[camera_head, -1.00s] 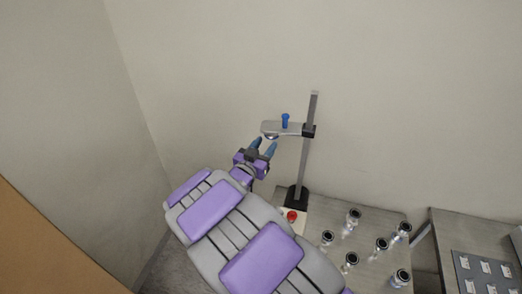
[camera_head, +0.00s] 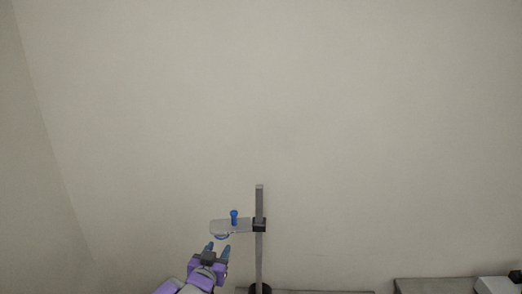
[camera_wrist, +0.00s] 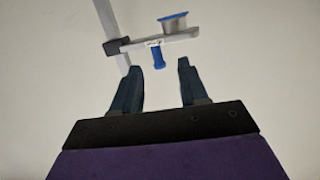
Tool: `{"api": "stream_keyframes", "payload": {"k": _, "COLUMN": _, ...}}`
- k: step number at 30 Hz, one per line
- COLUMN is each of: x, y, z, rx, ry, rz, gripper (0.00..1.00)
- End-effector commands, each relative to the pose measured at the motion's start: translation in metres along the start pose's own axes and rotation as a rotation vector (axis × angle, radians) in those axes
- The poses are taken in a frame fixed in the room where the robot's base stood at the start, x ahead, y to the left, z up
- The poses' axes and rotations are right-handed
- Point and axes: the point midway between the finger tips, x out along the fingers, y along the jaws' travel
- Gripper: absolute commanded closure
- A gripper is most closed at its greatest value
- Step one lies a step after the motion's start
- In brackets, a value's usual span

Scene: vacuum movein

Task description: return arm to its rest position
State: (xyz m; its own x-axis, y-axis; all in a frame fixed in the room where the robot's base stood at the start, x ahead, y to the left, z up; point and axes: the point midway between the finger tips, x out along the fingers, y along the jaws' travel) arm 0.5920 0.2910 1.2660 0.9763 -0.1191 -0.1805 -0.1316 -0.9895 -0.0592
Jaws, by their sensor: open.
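My gripper (camera_head: 217,250) is in the lower middle of the head view, below and slightly left of a horizontal arm on a stand. In the wrist view its two dark blue fingers (camera_wrist: 158,82) are apart with nothing between them. The grey stand arm (camera_head: 230,226) carries a blue knob (camera_head: 234,216) on top. It also shows in the wrist view (camera_wrist: 182,35), beyond the fingertips, and the fingers look apart from it. Most of my arm is cut off by the bottom edge of the head view.
The vertical post (camera_head: 259,210) of the stand rises just right of my gripper. A table edge (camera_head: 320,292) and a second surface (camera_head: 436,285) with a white device (camera_head: 497,285) lie along the bottom. A bare wall (camera_head: 300,100) fills the rest.

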Motion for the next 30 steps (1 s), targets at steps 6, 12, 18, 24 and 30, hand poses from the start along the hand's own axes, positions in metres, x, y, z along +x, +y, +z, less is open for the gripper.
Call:
{"api": "stream_keyframes", "payload": {"k": 6, "x": 0.002, "y": 0.032, "z": 0.01, "rx": 0.066, "ry": -0.284, "rz": -0.131, "gripper": 0.57}}
{"api": "stream_keyframes", "payload": {"k": 12, "x": -0.034, "y": 0.073, "z": 0.029, "rx": 0.066, "ry": -0.55, "rz": -0.227, "gripper": 0.57}}
{"api": "stream_keyframes", "payload": {"k": 18, "x": -0.099, "y": 0.129, "z": 0.054, "rx": 0.023, "ry": -0.817, "rz": -0.272, "gripper": 0.57}}
{"api": "stream_keyframes", "payload": {"k": 24, "x": -0.186, "y": 0.204, "z": 0.085, "rx": -0.043, "ry": -1.092, "rz": -0.25, "gripper": 0.57}}
{"api": "stream_keyframes", "payload": {"k": 30, "x": -0.282, "y": 0.283, "z": 0.114, "rx": -0.114, "ry": -1.35, "rz": -0.151, "gripper": 0.57}}
